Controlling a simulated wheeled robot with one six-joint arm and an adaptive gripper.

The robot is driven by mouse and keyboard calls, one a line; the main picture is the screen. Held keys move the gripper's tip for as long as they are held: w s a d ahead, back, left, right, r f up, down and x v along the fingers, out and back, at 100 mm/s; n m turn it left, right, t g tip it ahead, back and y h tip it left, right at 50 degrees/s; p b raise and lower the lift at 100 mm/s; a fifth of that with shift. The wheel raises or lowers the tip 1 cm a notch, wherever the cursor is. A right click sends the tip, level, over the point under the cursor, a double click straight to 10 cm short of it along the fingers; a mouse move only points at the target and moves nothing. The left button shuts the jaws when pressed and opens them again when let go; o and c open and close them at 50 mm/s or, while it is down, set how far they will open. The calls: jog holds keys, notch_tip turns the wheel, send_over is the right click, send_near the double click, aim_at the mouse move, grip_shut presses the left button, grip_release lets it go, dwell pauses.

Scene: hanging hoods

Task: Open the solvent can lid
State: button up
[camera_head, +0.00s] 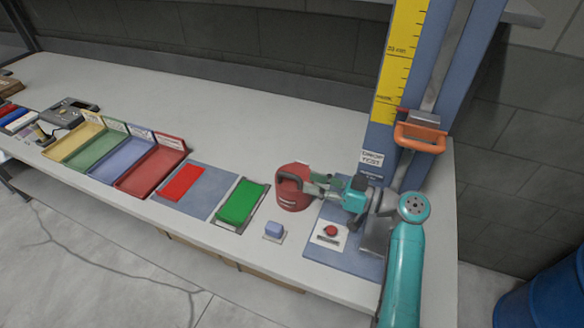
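A squat red can (292,199), which I take to be the solvent can, stands upright on the bench left of my arm. A dark curved part shows at its top left. Whether this is the lid, a handle or the rim is too small to tell, so I cannot tell if the lid is open or closed. My gripper (312,186) reaches in from the right, with its fingertips at the can's upper right side. The fingers overlap the can's edge in the picture. I cannot tell whether they touch it or how far apart they are.
A red button (330,231) sits on a plate below my gripper. A small blue block (274,229) and a green tray (240,203) lie left of it. Coloured bins (150,168) stand farther left. A blue column with an orange handle (420,146) rises behind. The back bench is clear.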

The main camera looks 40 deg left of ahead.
aim_at(295, 178)
jog(key=shift+x, duration=3.75)
grip_shut()
